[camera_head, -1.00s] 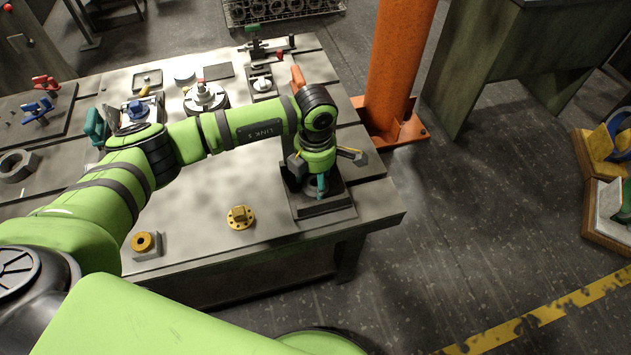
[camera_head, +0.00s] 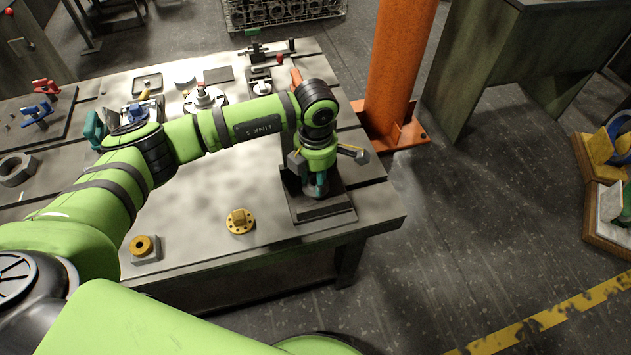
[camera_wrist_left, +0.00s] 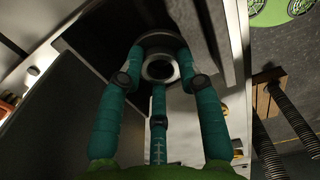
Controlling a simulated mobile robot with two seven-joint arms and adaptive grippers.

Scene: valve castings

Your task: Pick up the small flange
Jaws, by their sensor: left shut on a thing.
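A small dark grey ring-shaped flange (camera_wrist_left: 160,68) with a round bore shows between the teal fingers in the left wrist view. My left gripper (camera_head: 317,188) points down over a dark square tray (camera_head: 320,211) at the table's front right corner. In the left wrist view, the fingers of the left gripper (camera_wrist_left: 160,82) are shut around the flange's rim. In the head view the flange is mostly hidden by the fingers. I cannot tell whether it is clear of the tray floor. My right gripper is not in view.
A yellow flange (camera_head: 240,221) lies on the table (camera_head: 200,252) left of the tray. A yellow ring on a grey block (camera_head: 146,249) stands at the front left. Several fixtures fill the back. An orange post (camera_head: 395,70) rises just beyond the right edge.

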